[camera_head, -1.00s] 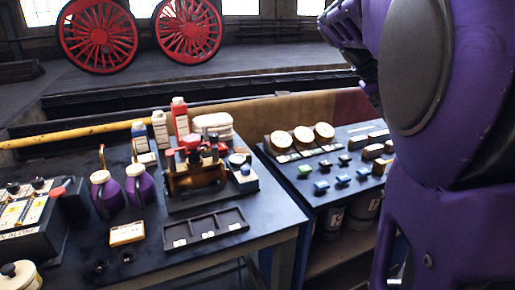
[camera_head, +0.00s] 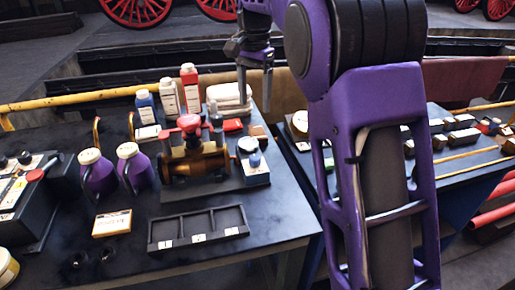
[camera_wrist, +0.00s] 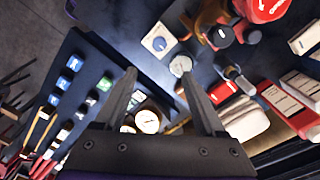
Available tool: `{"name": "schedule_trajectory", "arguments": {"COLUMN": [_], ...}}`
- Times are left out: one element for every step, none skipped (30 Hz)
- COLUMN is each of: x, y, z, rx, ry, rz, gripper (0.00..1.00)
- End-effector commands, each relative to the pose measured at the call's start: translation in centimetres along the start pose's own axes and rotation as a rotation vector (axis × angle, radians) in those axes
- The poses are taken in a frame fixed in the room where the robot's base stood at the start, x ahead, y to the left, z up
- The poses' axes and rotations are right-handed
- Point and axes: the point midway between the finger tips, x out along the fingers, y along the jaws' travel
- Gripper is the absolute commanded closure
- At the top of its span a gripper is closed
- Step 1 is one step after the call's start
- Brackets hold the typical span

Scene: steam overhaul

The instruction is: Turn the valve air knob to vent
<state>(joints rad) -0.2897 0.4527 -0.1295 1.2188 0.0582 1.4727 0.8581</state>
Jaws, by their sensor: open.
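The brass valve (camera_head: 196,163) with a red knob on top (camera_head: 190,123) stands on a dark base on the bench. The round cap (camera_wrist: 180,66) is beside the right fingertip. My gripper (camera_head: 255,80) is open, empty and pointing down, above and behind the valve; it also shows in the wrist view (camera_wrist: 158,73).
Bottles (camera_head: 170,98) and folded cloths (camera_head: 228,94) stand behind the valve. Purple jugs (camera_head: 96,172) are on the left. A compartmented tray (camera_head: 198,229) lies in front. A second bench (camera_head: 465,165) with small blocks is on the right, partly hidden by my arm.

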Motion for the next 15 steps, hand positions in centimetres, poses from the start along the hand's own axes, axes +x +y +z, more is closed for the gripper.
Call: {"name": "schedule_trajectory", "arguments": {"x": [0.5,0.8,1.3,1.8,2.3,3.1,3.8,4.4,5.3,6.0,6.7,7.5,8.2,8.9,9.7], "y": [0.0,0.0,0.0,0.0,0.0,0.1,0.1,0.1,0.1,0.1,0.1,0.1,0.1,0.1,0.1], "z": [0.0,0.1,0.1,0.1,0.1,0.1,0.1,0.1,0.1,0.1,0.1,0.1,0.1,0.1,0.0], "rx": [0.001,0.001,0.001,0.000,0.000,0.000,0.000,0.000,0.000,0.000,0.000,-0.001,-0.001,-0.001,-0.001], "ry": [-0.003,-0.003,-0.003,-0.003,-0.003,-0.003,-0.003,-0.003,-0.003,-0.003,-0.003,-0.003,-0.003,-0.003,-0.002], "rz": [0.000,0.000,0.001,0.002,0.002,0.003,0.003,0.003,0.004,0.004,0.004,0.004,0.004,0.005,0.004], "gripper": [0.28,0.28,0.28,0.28,0.28,0.28,0.28,0.28,0.28,0.28,0.28,0.28,0.28,0.28,0.28]}}
